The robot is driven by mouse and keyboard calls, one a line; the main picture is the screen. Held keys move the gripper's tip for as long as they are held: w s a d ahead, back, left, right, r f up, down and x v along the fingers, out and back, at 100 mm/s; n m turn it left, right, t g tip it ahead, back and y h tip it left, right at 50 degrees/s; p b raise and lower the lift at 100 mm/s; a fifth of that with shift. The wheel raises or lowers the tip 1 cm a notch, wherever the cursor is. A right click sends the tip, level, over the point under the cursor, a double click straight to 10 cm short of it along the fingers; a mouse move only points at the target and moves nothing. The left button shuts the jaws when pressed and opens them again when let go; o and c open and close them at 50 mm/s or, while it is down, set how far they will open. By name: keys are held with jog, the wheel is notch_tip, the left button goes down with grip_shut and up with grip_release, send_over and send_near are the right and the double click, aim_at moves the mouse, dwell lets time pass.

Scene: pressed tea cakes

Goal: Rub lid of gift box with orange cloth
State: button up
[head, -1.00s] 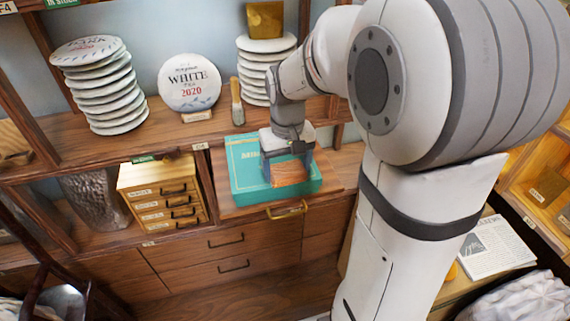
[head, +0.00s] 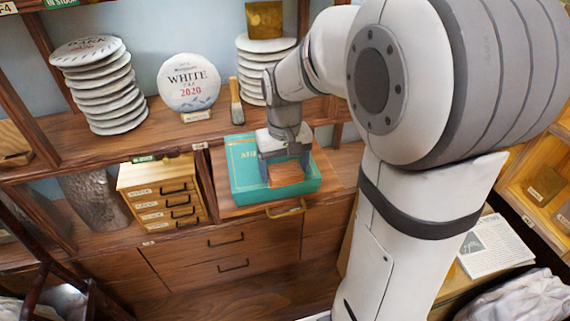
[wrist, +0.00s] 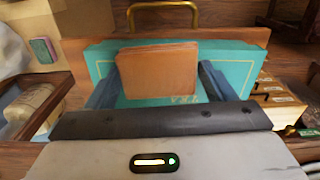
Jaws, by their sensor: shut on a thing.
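The gift box (head: 243,180) is a flat teal box with gold lettering on a pull-out wooden shelf below the tea cake shelf. My gripper (head: 285,172) is over its lid, shut on the folded orange-brown cloth (head: 287,175). In the wrist view the cloth (wrist: 158,72) sits between the two dark fingers, over the teal lid (wrist: 102,58) and covering part of its lettering. The cloth appears to lie on or just above the lid; I cannot tell exact contact.
A small wooden drawer cabinet (head: 163,195) stands left of the box. Above are stacked tea cakes (head: 100,88), an upright white tea cake (head: 189,82) and a brush (head: 236,103). A brass handle (head: 287,208) is on the shelf front.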

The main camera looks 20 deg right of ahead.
jog(key=shift+s+r+p, duration=0.25)
jog(key=shift+r+p, duration=0.2)
jog(key=shift+r, duration=0.55)
jog(key=shift+w+r+p, duration=0.25)
jog(key=shift+r+p, duration=0.35)
jog(key=shift+r, duration=0.1)
jog(key=shift+s+r+p, duration=0.15)
jog(key=shift+r+p, duration=0.4)
jog(key=shift+r, duration=0.25)
jog(key=shift+r+p, duration=1.15)
jog(key=shift+r, duration=0.35)
